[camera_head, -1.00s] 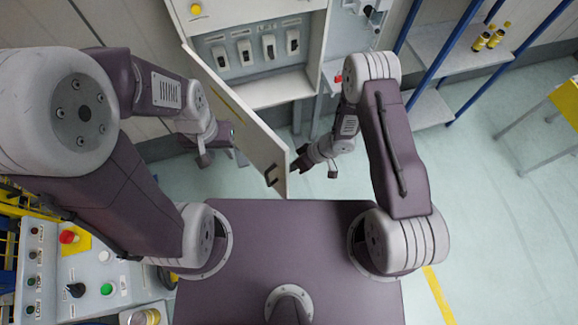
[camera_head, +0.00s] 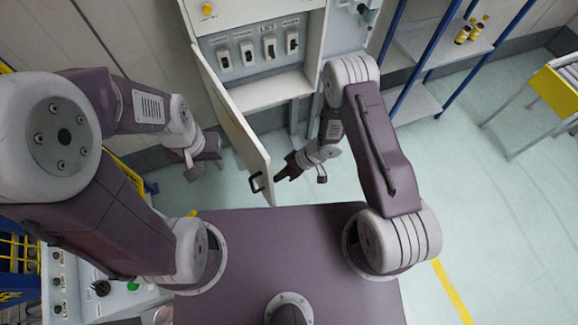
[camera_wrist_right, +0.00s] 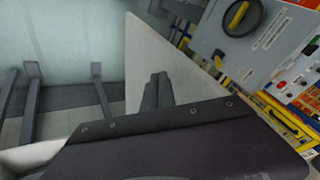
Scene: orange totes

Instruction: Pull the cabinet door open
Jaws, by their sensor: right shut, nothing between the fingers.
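The white cabinet door (camera_head: 230,115) stands well open, swung out toward me from the left side of the cabinet (camera_head: 265,93). Its dark handle (camera_head: 256,183) is near the free edge, on the outer face. My right gripper (camera_head: 281,177) is shut and empty on the inner side of the door, close to the free edge. In the right wrist view the shut fingers (camera_wrist_right: 157,90) are in front of the white door panel (camera_wrist_right: 145,55); contact is not clear. My left gripper (camera_head: 192,172) is left of the door, away from the handle; its jaw state is unclear.
Inside the cabinet is a row of several switches (camera_head: 247,53). A blue-posted shelf (camera_head: 425,45) with yellow bottles stands at the right. A yellow-sided stand (camera_head: 555,92) is further right. A control panel (camera_head: 90,290) is at lower left. Floor between cabinet and shelf is clear.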

